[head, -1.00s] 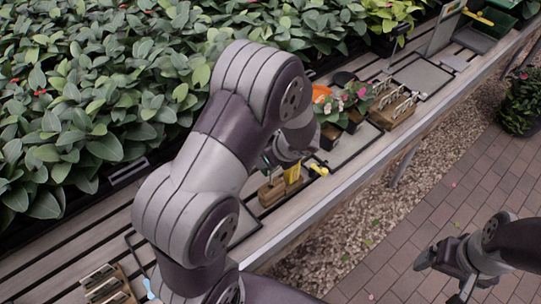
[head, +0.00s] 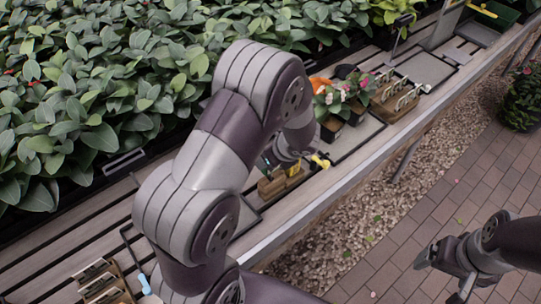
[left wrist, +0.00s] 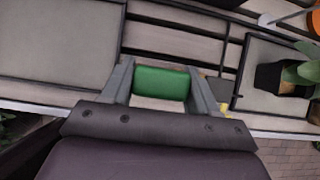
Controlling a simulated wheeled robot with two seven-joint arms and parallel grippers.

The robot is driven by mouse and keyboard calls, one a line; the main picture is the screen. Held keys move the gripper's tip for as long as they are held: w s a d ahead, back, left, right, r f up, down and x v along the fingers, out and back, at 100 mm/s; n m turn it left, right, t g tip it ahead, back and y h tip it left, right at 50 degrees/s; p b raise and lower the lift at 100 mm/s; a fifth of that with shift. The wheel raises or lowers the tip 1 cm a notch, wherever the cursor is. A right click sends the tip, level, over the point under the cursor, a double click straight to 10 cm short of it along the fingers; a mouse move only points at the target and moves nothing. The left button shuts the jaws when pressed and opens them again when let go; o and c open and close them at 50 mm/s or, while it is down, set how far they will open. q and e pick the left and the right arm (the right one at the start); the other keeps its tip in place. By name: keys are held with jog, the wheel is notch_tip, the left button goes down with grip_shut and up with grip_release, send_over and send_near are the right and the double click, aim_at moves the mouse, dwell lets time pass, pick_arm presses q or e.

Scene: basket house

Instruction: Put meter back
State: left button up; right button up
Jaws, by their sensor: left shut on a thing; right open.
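My left gripper (left wrist: 160,76) is shut on a green thing (left wrist: 161,84), which lies across between its fingers in the left wrist view. I cannot tell for certain that this is the meter; its far side is hidden. In the head view my left arm largely hides the left gripper (head: 283,158), which is over the bench close to a wooden block holder (head: 279,184). A small yellow thing (head: 320,161) shows at its right, and I cannot tell what it belongs to. My right gripper (head: 443,278) is open and empty over the brick path.
The slatted bench (head: 60,258) runs diagonally, with dense plants behind it. Potted flowers (head: 335,108) and a wooden rack (head: 397,101) stand right of the left gripper. Another rack (head: 104,284) is at lower left. A grey tray area (head: 420,70) is clear.

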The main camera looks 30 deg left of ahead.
pick_arm(q)
jog(key=shift+f+b, duration=1.65)
jog(key=shift+f, duration=0.3)
jog(key=shift+r, duration=0.1)
jog(key=o, duration=1.6)
